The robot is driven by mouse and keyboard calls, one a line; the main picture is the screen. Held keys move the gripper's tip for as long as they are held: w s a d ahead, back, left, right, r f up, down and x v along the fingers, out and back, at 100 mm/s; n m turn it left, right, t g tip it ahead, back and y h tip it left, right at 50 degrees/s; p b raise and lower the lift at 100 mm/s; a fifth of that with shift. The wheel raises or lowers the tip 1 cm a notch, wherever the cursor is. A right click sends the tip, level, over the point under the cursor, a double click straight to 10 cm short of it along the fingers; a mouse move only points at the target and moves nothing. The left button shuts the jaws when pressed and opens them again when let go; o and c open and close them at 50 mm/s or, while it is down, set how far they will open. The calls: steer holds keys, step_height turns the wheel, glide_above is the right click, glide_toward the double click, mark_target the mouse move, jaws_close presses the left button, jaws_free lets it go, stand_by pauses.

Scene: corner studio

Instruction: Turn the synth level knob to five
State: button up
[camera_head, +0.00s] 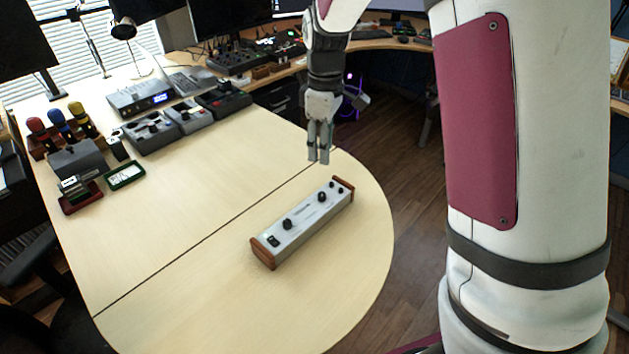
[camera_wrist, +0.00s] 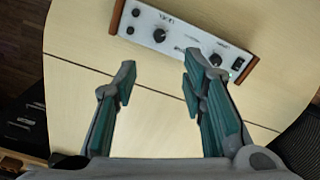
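A grey synth box (camera_head: 305,212) with brown wooden end cheeks lies on the near rounded part of the table. Its top has two larger black knobs, one nearer (camera_head: 288,224) and one farther (camera_head: 322,197), plus small knobs at the far end and a black switch (camera_head: 273,240) at the near end. The labels are too small to read, so I cannot tell which is the synth level knob. In the wrist view the box (camera_wrist: 185,42) lies across the top, beyond my fingertips. My gripper (camera_head: 319,161) points down above the table's edge, apart from the box. In the wrist view my gripper (camera_wrist: 159,75) is open and empty.
The pale table (camera_head: 190,220) is clear around the box. Several grey and black devices (camera_head: 150,132) and a rack with coloured knobs or microphones (camera_head: 60,128) stand at the back left. A black mixer (camera_head: 237,60) stands farther back. The floor (camera_head: 405,180) drops away at right.

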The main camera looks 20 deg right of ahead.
mark_target(322, 194)
step_height(322, 194, down, 14)
steer(key=shift+f+b, duration=0.1)
steer(key=shift+b, duration=0.4)
steer(key=shift+c, duration=0.3)
jaws_close()
